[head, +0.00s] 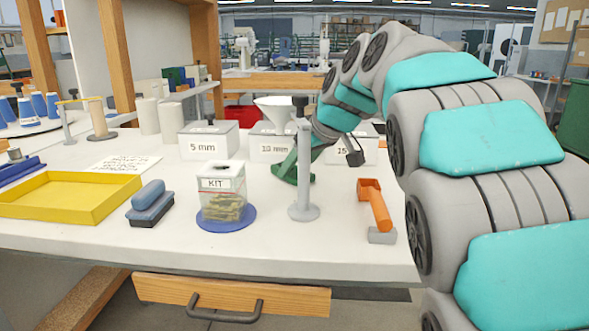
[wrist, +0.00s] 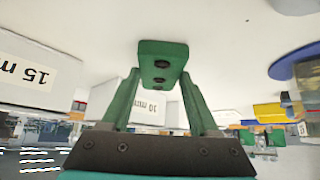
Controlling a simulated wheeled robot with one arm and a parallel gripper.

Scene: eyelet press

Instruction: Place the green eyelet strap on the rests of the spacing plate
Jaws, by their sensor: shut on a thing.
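The strap's green (head: 283,172) shows just left of the post; strap and fingers are hard to tell apart there. I cannot make out a spacing plate with rests in either view.
White boxes marked 5 mm (head: 205,146), 10 mm (head: 268,150) and 15 mm (head: 352,158) stand behind. A KIT jar (head: 222,198) sits on a blue disc. A blue block (head: 149,205), yellow tray (head: 120,195) and orange tool (head: 376,208) lie near the front.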

